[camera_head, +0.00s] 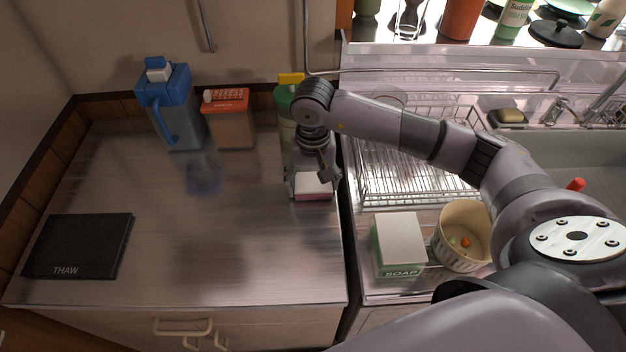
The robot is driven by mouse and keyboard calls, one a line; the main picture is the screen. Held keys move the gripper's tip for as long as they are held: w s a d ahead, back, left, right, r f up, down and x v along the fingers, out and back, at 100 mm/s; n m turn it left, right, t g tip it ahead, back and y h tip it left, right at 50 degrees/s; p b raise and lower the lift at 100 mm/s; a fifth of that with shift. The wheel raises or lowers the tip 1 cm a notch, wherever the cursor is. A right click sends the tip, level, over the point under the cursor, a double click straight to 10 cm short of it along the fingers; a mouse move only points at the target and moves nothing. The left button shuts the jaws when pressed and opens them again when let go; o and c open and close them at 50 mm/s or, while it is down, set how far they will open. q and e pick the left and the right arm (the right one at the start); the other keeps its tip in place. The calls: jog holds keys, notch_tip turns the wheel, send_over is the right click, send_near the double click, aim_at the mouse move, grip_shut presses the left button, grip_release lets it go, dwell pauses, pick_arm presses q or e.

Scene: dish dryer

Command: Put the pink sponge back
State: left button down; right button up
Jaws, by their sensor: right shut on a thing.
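The pink sponge (313,188), with a pale top and a pink side, is at the right part of the metal counter (230,235). My right gripper (312,179) is shut on it from above, with a finger at each end. The sponge is low, at or just above the counter; I cannot tell if it touches. My right arm reaches in from the right, over the dish rack. My left gripper is not in view.
A blue jug (166,108), an orange-lidded container (229,118) and a partly hidden green bottle (285,98) stand at the back. A black THAW board (78,246) lies at left. Mid-counter is clear.

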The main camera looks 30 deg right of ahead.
aim_at(313, 182)
jog(key=shift+f, duration=0.15)
jog(key=o, duration=1.1)
jog(key=shift+r, duration=0.4)
notch_tip(313, 182, up, 12)
jog(key=b, duration=0.1)
jog(key=shift+f, duration=0.15)
